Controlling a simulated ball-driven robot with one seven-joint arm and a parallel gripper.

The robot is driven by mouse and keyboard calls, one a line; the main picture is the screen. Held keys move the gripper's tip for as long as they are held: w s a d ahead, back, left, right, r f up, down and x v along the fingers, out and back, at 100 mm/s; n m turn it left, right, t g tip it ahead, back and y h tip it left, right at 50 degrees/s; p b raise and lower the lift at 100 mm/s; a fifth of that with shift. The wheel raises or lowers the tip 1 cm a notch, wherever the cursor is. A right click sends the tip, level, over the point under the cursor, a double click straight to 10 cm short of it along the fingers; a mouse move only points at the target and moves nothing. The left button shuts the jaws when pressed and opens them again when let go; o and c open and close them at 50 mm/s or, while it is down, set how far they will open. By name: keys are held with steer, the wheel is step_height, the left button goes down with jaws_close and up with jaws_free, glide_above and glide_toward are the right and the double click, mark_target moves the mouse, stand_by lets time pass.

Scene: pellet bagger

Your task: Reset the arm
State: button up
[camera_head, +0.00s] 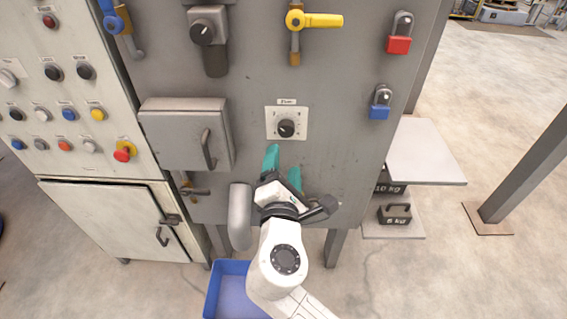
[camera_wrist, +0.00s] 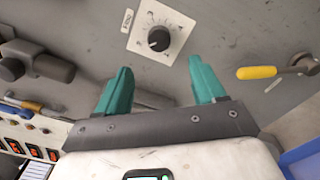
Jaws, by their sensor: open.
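My gripper (camera_head: 283,168) has two teal fingers and is open and empty. In the head view it is in front of the grey machine panel, just below a black dial knob (camera_head: 286,128) on a white square plate. In the wrist view my gripper (camera_wrist: 160,85) shows its fingers spread wide. The dial knob (camera_wrist: 158,40) is beyond and between the fingertips there, apart from them. My white arm comes up from the bottom of the head view.
A grey box with a handle (camera_head: 185,135) is left of my gripper. Above are a yellow-handled valve (camera_head: 314,20), a red padlock (camera_head: 399,44) and a blue padlock (camera_head: 380,112). A blue bin (camera_head: 228,290) stands on the floor.

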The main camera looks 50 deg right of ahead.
stand_by(0.4)
steer(key=s+d+f+m+g+y+p, duration=0.3)
steer(key=s+f+m+g+y, duration=0.2)
steer(key=s+f+m, duration=0.5)
steer(key=s+a+f+m+g+y+p, duration=0.1)
steer(key=s+a+f+m+g+y, duration=0.4)
steer(key=s+a+f+y, duration=0.3)
steer(key=shift+s+a+f+y+p, duration=0.35)
steer(key=shift+s+a+y, duration=0.15)
steer(key=shift+s+a, duration=0.4)
steer(key=shift+d, duration=0.15)
